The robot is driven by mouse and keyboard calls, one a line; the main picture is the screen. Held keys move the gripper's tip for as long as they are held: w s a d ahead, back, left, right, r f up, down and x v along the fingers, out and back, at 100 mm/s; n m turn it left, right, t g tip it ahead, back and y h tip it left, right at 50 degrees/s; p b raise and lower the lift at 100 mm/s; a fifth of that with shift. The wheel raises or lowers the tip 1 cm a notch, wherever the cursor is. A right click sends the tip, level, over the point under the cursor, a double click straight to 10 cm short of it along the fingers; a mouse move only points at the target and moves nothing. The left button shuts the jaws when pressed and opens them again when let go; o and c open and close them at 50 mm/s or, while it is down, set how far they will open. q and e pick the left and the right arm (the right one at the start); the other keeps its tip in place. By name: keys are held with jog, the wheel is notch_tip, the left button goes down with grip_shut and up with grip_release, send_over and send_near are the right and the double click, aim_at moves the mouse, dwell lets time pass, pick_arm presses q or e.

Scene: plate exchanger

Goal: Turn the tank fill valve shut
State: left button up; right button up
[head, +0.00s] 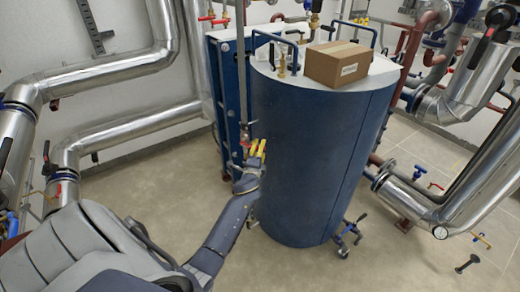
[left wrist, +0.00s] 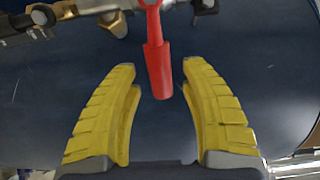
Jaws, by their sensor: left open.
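A red lever handle (left wrist: 160,68) shows in the left wrist view, at the top middle. It hangs from a metal fitting (left wrist: 108,12) in front of the dark blue tank (head: 305,150). My left gripper (head: 257,148) is at the tank's left side in the head view. Its two yellow fingers are spread apart in the left wrist view. The handle's lower end lies between the fingertips in the picture, with gaps on both sides. I cannot tell its depth relative to them. In the head view the handle is small and mostly hidden by the gripper. My right gripper is not in view.
A cardboard box (head: 338,64) sits on the tank's top. A blue frame (head: 228,95) stands close behind the tank's left side. Large silver pipes (head: 125,130) run along the left wall, and others (head: 480,75) on the right. The floor (head: 150,190) left of the tank is clear.

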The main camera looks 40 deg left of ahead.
pick_arm(q)
jog(key=v, duration=1.1)
jog(key=shift+d, duration=0.15)
jog(key=shift+s, duration=0.1)
jog(key=s+d+f+n+g+h, duration=0.2)
jog(key=d+f, duration=0.1)
jog(key=f, duration=0.7)
jog(key=s+d+f+n+g+h, duration=0.1)
jog(key=s+d+f+n, duration=0.15)
jog(key=f, duration=0.75)
jog(key=s+d+f+n+g+h, duration=0.1)
jog(key=s+d+f+g+h, duration=0.15)
jog(key=f, duration=0.85)
jog(key=s+d+f+n+g+h, duration=0.1)
jog(key=s+d+f+n+g, duration=0.35)
jog(key=s+f, duration=0.95)
jog(key=s+d+f+g, duration=0.1)
jog(key=s+f, duration=0.3)
jog(key=s, duration=0.6)
jog(key=s+d+f+g+h, duration=0.1)
jog(key=s+f, duration=0.4)
jog(key=s, duration=0.6)
jog(key=s+d+f+g, duration=0.2)
jog(key=s+d+f, duration=0.2)
jog(key=s, duration=0.7)
jog(key=shift+s+d+f+m+g, duration=0.2)
jog(key=shift+d+f+m+g, duration=0.1)
jog(key=shift+f+m+g, duration=0.15)
jog(key=shift+o, duration=0.4)
